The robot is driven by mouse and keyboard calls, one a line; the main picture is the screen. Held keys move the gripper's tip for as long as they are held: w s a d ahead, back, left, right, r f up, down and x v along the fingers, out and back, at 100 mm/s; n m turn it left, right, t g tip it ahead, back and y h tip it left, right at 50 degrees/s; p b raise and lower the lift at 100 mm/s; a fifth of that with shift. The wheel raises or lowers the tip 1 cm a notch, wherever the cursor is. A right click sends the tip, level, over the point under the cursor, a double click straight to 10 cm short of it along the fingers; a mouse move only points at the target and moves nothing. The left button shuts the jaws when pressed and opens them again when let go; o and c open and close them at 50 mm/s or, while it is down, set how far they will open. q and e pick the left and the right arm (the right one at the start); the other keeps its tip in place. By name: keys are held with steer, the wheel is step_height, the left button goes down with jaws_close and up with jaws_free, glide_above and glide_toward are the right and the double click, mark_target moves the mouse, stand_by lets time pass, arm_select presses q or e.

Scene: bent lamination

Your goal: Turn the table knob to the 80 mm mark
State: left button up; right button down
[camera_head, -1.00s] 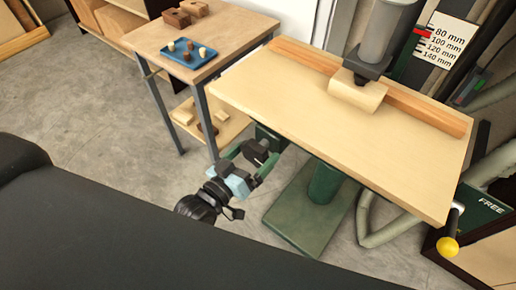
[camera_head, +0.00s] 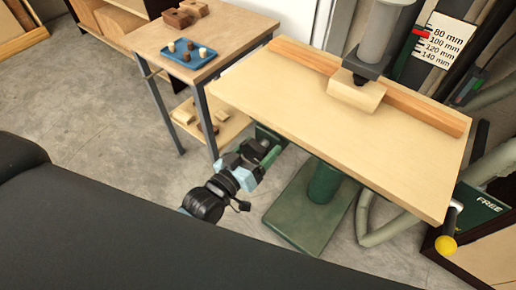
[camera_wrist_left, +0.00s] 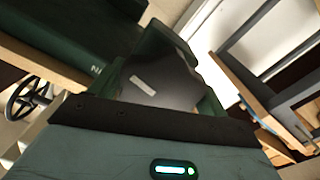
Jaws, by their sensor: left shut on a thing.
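The drill-press table (camera_head: 310,115) is a pale wooden board tilted in the head view. My left gripper (camera_head: 262,152) is under its front-left edge, beside the green machine base. It is shut on a small part that I take to be the table knob, mostly hidden by the fingers. In the left wrist view, a dark piece with a pale label (camera_wrist_left: 143,85) sits between the fingers. The scale plate (camera_head: 444,45) reads 80 to 140 mm, and a red pointer (camera_head: 420,34) is by its upper end, near 80 mm; the exact reading is unclear. My right gripper is out of view.
A yellow ball lever (camera_head: 446,246) by a green plate reading FREE is at the right. A wooden block (camera_head: 355,94) lies under the drill head. A side table with a blue tray (camera_head: 188,54) stands at the left. A black handwheel (camera_wrist_left: 28,97) shows in the wrist view.

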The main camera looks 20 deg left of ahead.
mark_target(252, 156)
arm_select(q)
steer(key=shift+r+m, duration=0.15)
steer(key=shift+m, duration=0.25)
steer(key=shift+f, duration=0.2)
steer(key=o, duration=1)
steer(key=shift+c, duration=0.2)
steer(key=shift+s, duration=0.1)
steer(key=shift+v, duration=3.85)
